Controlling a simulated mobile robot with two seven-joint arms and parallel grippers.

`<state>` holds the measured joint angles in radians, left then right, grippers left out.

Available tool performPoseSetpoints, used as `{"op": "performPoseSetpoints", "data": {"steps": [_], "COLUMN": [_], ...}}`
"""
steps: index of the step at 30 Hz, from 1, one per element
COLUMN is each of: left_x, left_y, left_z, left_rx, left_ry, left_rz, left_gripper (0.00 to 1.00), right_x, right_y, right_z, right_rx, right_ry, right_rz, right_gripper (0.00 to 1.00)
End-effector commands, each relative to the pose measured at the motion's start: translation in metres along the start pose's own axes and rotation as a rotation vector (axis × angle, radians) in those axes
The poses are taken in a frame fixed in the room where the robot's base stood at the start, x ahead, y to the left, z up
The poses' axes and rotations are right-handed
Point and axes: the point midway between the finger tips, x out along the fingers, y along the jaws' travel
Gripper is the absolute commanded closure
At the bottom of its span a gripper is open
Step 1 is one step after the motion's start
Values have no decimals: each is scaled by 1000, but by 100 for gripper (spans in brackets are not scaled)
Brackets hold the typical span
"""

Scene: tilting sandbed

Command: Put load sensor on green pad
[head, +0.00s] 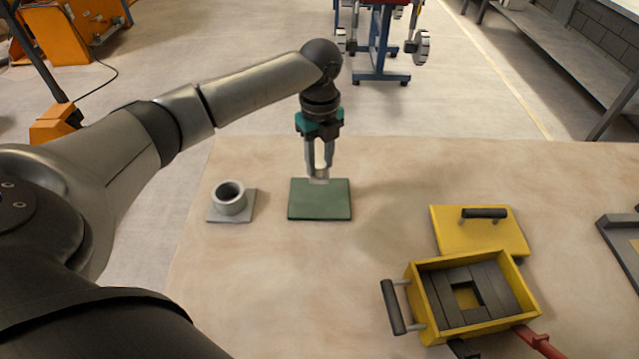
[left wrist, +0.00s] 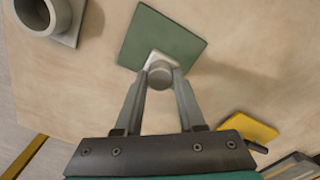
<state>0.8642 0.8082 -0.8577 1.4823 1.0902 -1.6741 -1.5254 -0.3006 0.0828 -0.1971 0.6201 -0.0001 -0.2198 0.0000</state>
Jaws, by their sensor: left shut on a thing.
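My left gripper (head: 319,172) is shut on the load sensor (head: 318,180), a small pale piece between its fingertips. In the left wrist view the load sensor (left wrist: 160,72) shows a round grey top and a pale square base. The green pad (head: 320,205) is a flat square on the table, and the sensor appears over its back edge in the head view. The pad also shows in the left wrist view (left wrist: 158,35), just beyond the fingertips. I cannot tell whether the sensor touches the pad. My right gripper is out of view.
A grey ring-shaped holder (head: 230,201) on a square plate stands left of the pad. To the right are a yellow box (head: 413,285) with dark bars and a yellow lid (head: 460,236) with a black handle. The table (head: 300,280) is clear in front of the pad.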

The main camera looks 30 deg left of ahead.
Motion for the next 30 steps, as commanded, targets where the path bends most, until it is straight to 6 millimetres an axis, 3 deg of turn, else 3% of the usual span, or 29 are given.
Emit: {"op": "performPoseSetpoints", "data": {"steps": [5,13,26,27,30], "left_x": [16,59,64,65,65], "left_y": [0,0,0,0,0], "left_z": [0,0,0,0,0], "left_rx": [1,1,0,0,1], "left_ry": [0,0,-1,-1,-1], "left_rz": [0,1,-1,0,0], "left_gripper": [100,100,100,60,49], "right_x": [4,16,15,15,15], "right_y": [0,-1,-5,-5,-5], "right_z": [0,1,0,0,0], "right_rx": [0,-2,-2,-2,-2], "right_ry": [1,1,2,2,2], "right_rz": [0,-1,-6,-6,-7], "right_gripper": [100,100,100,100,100]}}
